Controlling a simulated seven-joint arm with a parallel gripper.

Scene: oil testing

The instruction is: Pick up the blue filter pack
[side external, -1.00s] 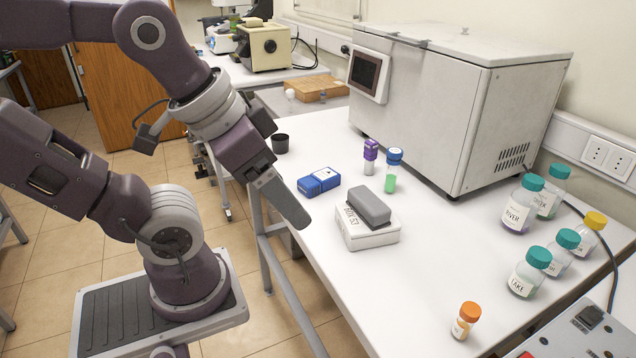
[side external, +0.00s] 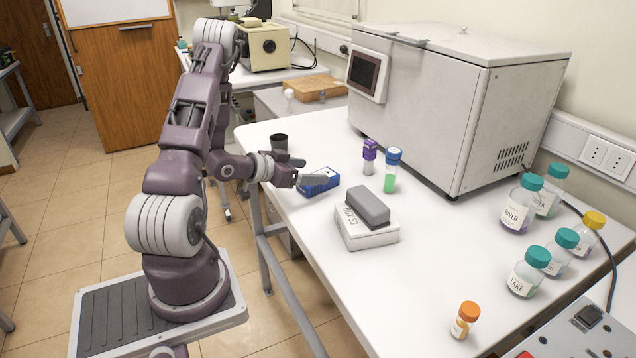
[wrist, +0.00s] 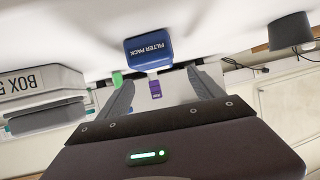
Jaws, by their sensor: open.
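The blue filter pack (side external: 320,183) lies on the white table near its left edge. In the wrist view the filter pack (wrist: 148,47) shows its "FILTER PACK" label upside down, beyond and between the fingertips. My gripper (side external: 309,171) is low over the table at the filter pack, its fingers pointing right in the side view and partly covering the pack there. In the wrist view my gripper (wrist: 157,82) is open, with the two fingers spread apart and nothing held. I cannot tell whether a finger touches the pack.
A black cup (side external: 279,142) stands just behind my gripper. A purple-capped vial (side external: 369,157) and a blue-capped green vial (side external: 391,170) stand to the right. A white box with a grey block (side external: 366,229) sits nearer the front. A large grey machine (side external: 455,100) fills the back.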

